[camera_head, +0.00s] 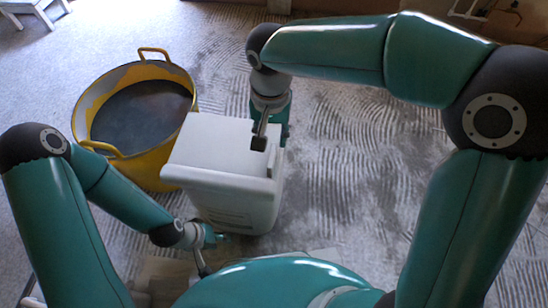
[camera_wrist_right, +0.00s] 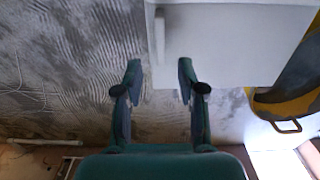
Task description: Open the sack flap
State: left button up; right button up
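The sack (camera_head: 232,206) is a white, box-shaped bag standing on the floor at the centre of the head view. Its flap (camera_head: 212,150) lies flat across the top like a lid, with an overhanging front edge. My right gripper (camera_head: 262,136) is over the flap's right edge, pointing down. My left gripper (camera_head: 203,258) is low, near the sack's front base. It is too small and partly hidden to read its opening.
A yellow tub (camera_head: 153,176) with dark contents and two handles stands left of the sack, close to it. A white stool (camera_head: 35,10) is at the far left. The grey, streaked floor (camera_head: 350,150) is open right of the sack.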

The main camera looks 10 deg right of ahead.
aim_at(272, 155)
notch_tip(272, 155, down, 9)
jog(key=b, duration=0.3)
grip_shut()
